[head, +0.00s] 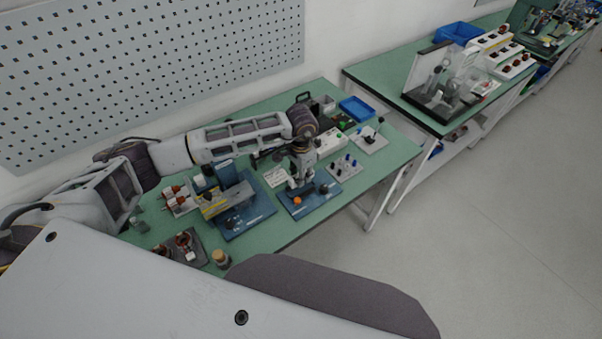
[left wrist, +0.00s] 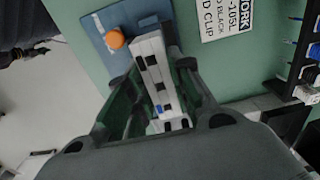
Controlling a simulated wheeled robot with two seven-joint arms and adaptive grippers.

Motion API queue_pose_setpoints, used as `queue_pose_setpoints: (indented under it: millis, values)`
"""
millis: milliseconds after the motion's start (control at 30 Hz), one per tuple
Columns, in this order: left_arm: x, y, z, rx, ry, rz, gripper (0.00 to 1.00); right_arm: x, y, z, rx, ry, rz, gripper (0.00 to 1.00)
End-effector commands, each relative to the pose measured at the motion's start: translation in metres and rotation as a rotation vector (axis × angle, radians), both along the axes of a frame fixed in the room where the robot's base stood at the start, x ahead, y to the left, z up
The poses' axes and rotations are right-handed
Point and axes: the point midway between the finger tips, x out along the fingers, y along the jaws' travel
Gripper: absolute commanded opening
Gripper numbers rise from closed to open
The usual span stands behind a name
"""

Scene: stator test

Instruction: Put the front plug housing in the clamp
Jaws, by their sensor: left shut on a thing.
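My left gripper (head: 300,184) points down over a blue fixture plate (head: 322,203) with an orange knob (head: 297,200), which I take for the clamp. In the left wrist view, my left gripper (left wrist: 155,75) is shut on a long white block with dark square openings (left wrist: 152,62), which looks like the plug housing. The block's far end is near the orange knob (left wrist: 115,39) and over or beside the blue plate (left wrist: 95,24). I cannot tell whether it touches the clamp. The clamp's jaws are hidden by the gripper and block. My right gripper is not in view.
A larger blue fixture (head: 255,217) stands left of the clamp. A white plate with blue pegs (head: 338,174) is close on the right, and a blue bin (head: 357,108) is farther back. A printed card (left wrist: 216,18) lies beside the plate. The bench's front edge is near.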

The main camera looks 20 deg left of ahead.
Motion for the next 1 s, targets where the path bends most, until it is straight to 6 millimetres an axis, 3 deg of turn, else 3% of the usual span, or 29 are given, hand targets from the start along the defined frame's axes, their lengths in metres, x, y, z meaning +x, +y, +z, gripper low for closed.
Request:
queue_pose_setpoints:
  millis: [400,1000]
  values:
    - [0.000,0.000,-0.025,-0.001,0.001,0.000,0.01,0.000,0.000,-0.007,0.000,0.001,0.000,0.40]
    - [0.000,0.000,-0.028,0.000,0.000,0.000,0.01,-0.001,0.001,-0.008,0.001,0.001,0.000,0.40]
